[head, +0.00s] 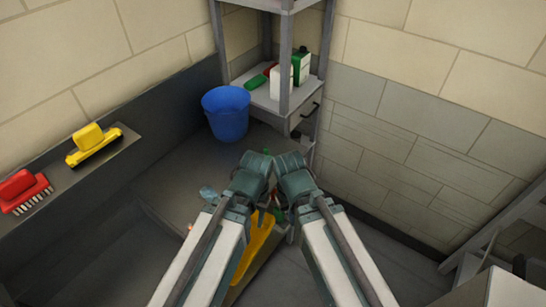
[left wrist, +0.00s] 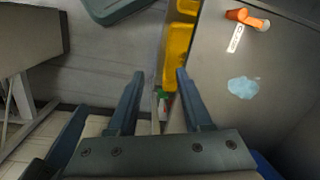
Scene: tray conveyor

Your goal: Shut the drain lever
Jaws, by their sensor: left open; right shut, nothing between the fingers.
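A long yellow piece (head: 258,245), which may be the drain lever, shows between my forearms in the head view, along the grey counter's edge. In the left wrist view the yellow piece (left wrist: 178,45) lies beyond and between the fingertips. Small green and red marks (left wrist: 166,97) show between the fingers. My left gripper (left wrist: 160,75) is open, with nothing between its fingers, apart from the yellow piece as far as I can tell. My right gripper (head: 290,163) is shut and empty, close beside the left one in the head view. The arms hide part of the yellow piece.
A blue bucket (head: 227,112) stands on the counter's back. A light-blue patch (left wrist: 242,88) and a small orange item (left wrist: 237,15) by a white label lie on the counter. Yellow (head: 93,145) and red (head: 24,191) brushes sit on the left ledge. Bottles (head: 281,82) stand on a shelf.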

